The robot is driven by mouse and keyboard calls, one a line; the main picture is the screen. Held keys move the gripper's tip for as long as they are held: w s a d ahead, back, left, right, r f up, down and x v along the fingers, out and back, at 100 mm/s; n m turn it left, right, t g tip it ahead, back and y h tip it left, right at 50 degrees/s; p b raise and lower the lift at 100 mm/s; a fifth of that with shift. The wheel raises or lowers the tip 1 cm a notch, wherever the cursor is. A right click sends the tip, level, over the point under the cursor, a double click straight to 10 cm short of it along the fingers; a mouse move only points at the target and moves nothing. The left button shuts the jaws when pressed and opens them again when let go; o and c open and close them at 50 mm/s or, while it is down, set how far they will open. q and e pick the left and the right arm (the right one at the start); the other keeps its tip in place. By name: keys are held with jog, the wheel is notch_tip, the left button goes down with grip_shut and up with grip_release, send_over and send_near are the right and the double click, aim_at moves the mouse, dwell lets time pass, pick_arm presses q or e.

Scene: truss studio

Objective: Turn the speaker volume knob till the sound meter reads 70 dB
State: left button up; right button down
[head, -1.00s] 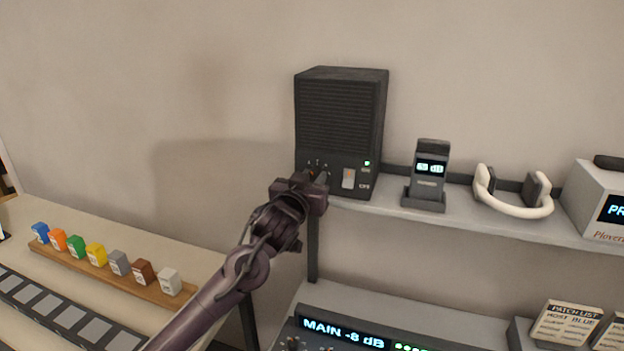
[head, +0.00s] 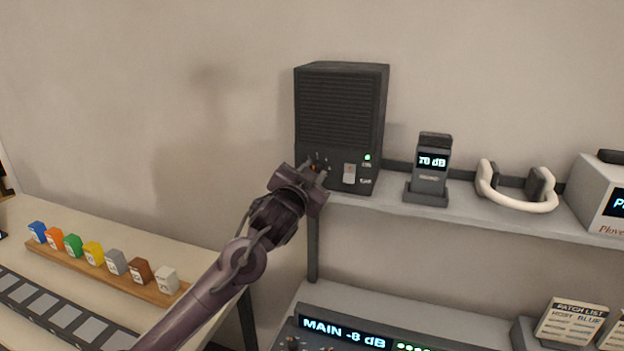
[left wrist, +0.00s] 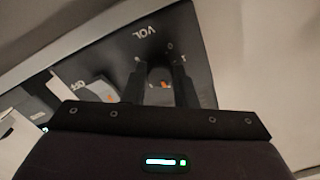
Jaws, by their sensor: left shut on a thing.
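The black speaker (head: 340,115) stands on the grey shelf, with a green light and a pale switch (head: 349,173) low on its front. My left gripper (head: 318,172) is at the lower left of that front, shut on the volume knob, which it mostly hides. My right gripper is not in view.
White headphones (head: 517,200) and a white box (head: 597,205) are further right on the shelf (head: 465,213). A mixer display (head: 343,333) reads MAIN -8 dB below. Several coloured blocks stand on a wooden rail (head: 80,268) at left.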

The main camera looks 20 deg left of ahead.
pick_arm(q)
jog(key=shift+f+m+b, duration=0.1)
jog(key=shift+m+b, duration=0.55)
jog(key=shift+m, duration=0.95)
jog(key=o, duration=1)
jog(key=shift+s, duration=0.1)
jog(key=s+b, duration=0.3)
jog(key=s, duration=0.4)
jog(key=shift+s, duration=0.35)
